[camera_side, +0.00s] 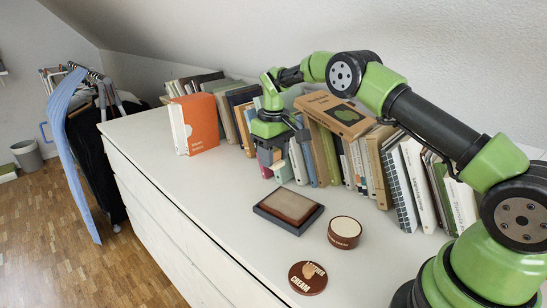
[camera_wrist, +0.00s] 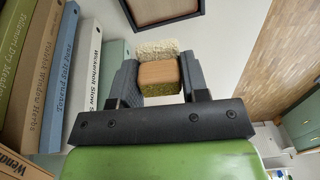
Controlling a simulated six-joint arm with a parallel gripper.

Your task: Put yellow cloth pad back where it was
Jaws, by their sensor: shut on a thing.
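My gripper (camera_side: 270,162) is over the white dresser top, in front of the row of books. In the wrist view, my gripper (camera_wrist: 160,85) is shut on a small block with a wood-coloured face and an olive-green lower edge. A pale yellow, rough-textured pad (camera_wrist: 156,48) shows at its far end; I take this piece to be the yellow cloth pad. In the side view the fingers and books make the held piece hard to see. A dark-rimmed shallow tray (camera_side: 261,211) with a brown inside lies on the dresser, apart from my gripper.
An open round tin (camera_side: 344,230) and its brown lid (camera_side: 308,278) lie right of the tray. An orange book (camera_side: 203,122) stands at left. Upright books (camera_side: 325,150) line the back, with one book (camera_side: 335,113) lying on top. The white dresser top (camera_side: 215,185) is clear left of the tray.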

